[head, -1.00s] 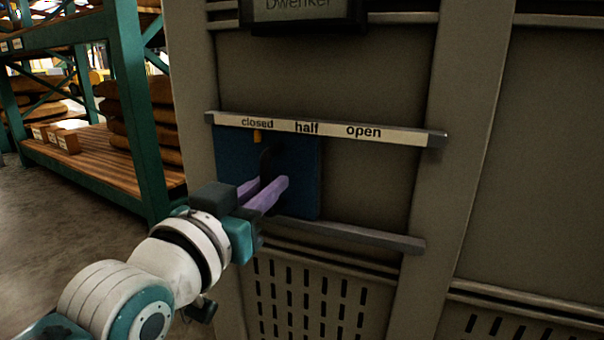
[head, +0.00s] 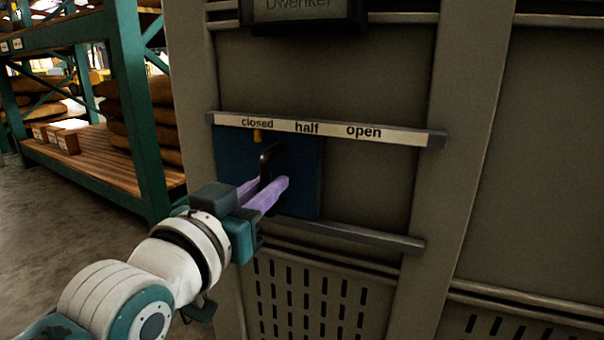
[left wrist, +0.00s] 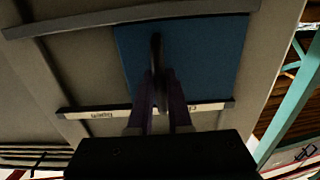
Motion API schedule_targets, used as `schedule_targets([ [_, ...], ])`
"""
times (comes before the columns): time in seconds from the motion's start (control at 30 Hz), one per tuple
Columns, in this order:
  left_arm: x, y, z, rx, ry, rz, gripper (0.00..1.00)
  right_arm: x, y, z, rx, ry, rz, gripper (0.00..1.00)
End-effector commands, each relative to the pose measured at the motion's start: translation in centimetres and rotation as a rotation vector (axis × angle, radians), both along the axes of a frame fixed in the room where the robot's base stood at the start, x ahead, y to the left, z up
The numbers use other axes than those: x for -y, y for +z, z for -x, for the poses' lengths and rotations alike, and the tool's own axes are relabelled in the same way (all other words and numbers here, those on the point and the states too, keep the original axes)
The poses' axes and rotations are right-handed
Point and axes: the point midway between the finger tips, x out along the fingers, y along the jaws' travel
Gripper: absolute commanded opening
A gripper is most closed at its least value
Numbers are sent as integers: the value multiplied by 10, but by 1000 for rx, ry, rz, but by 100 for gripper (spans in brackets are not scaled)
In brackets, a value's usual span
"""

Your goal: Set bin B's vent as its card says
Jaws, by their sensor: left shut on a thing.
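The blue vent slide (head: 302,178) sits between two rails on the grey bin front, at the left end of its track. The label strip (head: 335,130) above it reads closed, half, open. My left gripper (head: 275,182), with purple fingers, is shut on the slide's dark handle (head: 267,158). In the left wrist view the fingers straddle the handle (left wrist: 156,60) with the blue slide (left wrist: 205,55) behind. A card (head: 300,8) at the top reads "Dwenkel", partly cut off. My right gripper is not in view.
The track right of the slide (head: 375,185) is clear. Slotted vents (head: 310,300) lie below the lower rail (head: 350,237). A green rack (head: 130,90) with sacks and boxes stands at the left, beyond open floor.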

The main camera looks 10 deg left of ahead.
Motion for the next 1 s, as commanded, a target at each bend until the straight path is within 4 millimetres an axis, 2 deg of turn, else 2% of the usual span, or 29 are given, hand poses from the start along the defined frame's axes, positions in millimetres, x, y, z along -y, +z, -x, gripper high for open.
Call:
schedule_targets([
  [0.17, 4, 0, 1, 0, 0, 2, 0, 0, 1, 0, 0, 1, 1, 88],
  [1.0, 68, 0, 14, -2, -1, 4, 0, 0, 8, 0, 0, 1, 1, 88],
])
